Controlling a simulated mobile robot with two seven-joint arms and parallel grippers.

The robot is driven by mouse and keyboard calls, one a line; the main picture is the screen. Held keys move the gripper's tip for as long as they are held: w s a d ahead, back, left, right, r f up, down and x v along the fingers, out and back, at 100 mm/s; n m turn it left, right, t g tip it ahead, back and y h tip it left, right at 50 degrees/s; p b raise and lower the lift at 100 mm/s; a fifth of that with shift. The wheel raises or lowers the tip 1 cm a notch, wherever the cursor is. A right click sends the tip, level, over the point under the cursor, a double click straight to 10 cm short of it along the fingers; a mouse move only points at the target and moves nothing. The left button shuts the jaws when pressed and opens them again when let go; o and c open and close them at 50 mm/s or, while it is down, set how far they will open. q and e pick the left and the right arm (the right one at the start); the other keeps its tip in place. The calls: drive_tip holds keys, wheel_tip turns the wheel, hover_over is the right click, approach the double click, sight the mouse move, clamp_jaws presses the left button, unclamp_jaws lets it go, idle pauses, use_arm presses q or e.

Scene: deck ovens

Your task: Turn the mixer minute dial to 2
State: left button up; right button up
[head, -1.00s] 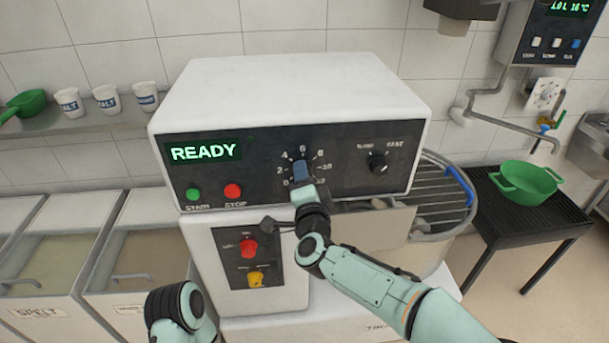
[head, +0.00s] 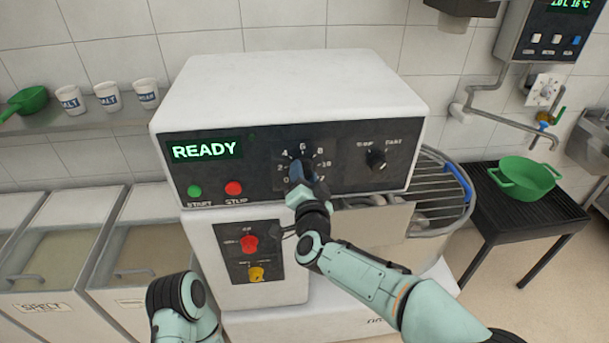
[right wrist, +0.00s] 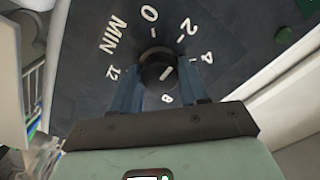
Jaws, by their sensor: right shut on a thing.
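The mixer's black minute dial (right wrist: 158,72) sits on the dark control panel (head: 340,160), ringed by white numbers from 0 to 12 beside the word MIN. A short white line shows on its face, but I cannot surely tell which number it points to. My right gripper (head: 301,174) is at the dial in the head view and hides most of it. In the right wrist view its two blue fingers stand on either side of the dial, shut on it. The display (head: 205,149) reads READY. My left gripper is out of view.
A second knob (head: 376,159) is right of the dial. A green start button (head: 194,191) and a red stop button (head: 233,188) sit lower left, with red (head: 249,243) and yellow (head: 256,273) knobs below. A green pot (head: 525,180) stands on a black table at right.

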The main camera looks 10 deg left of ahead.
drive_tip(key=o, duration=1.1)
drive_tip(key=shift+c, duration=0.2)
drive_tip(key=shift+s, duration=0.1)
drive_tip(key=b+v, duration=0.3)
drive_tip(key=v, duration=1)
drive_tip(key=shift+s, duration=0.1)
